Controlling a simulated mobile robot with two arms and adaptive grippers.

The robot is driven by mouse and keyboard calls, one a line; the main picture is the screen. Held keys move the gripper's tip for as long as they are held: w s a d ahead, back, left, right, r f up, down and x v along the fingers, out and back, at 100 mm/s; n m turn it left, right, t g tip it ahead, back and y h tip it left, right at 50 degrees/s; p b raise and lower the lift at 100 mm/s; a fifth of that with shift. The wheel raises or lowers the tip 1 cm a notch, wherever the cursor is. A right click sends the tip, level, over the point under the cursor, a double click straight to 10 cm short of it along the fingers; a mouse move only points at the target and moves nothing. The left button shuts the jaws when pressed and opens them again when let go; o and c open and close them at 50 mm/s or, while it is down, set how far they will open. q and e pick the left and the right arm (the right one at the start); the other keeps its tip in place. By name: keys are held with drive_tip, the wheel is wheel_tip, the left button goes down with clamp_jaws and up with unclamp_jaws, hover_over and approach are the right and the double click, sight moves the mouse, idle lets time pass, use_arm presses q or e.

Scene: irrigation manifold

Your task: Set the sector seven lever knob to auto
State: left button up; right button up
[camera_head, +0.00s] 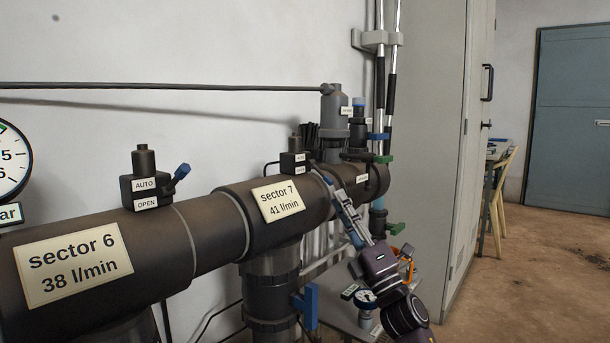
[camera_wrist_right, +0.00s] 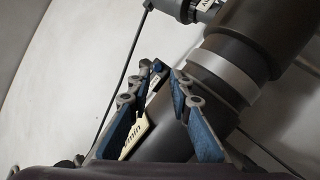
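The sector seven valve head (camera_head: 295,161) is a small black box with two white tags on top of the brown pipe, above the "sector 7, 41 l/min" label (camera_head: 281,200). Its lever knob cannot be made out clearly in the head view. My right gripper (camera_head: 320,171) reaches in from the lower right, its tips just right of that box. In the right wrist view, its blue-padded fingers (camera_wrist_right: 158,82) stand apart. A small dark blue piece shows between and beyond the tips; I cannot tell whether it is the knob or whether they touch. My left gripper is out of view.
The sector six valve head (camera_head: 146,188), with AUTO and OPEN tags and a blue lever (camera_head: 179,177), sits farther left on the pipe. Poles, green-handled valves and a grey cabinet (camera_head: 430,130) stand right of the pipe. Open floor (camera_head: 540,265) lies at right.

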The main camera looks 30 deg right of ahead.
sight(330, 185)
drive_tip(key=shift+b+x, duration=0.5)
drive_tip(key=shift+x, duration=3)
drive_tip(key=shift+s+a+r, duration=0.1)
drive_tip(key=shift+s+r, duration=0.05)
drive_tip(key=shift+c, duration=0.5)
clamp_jaws()
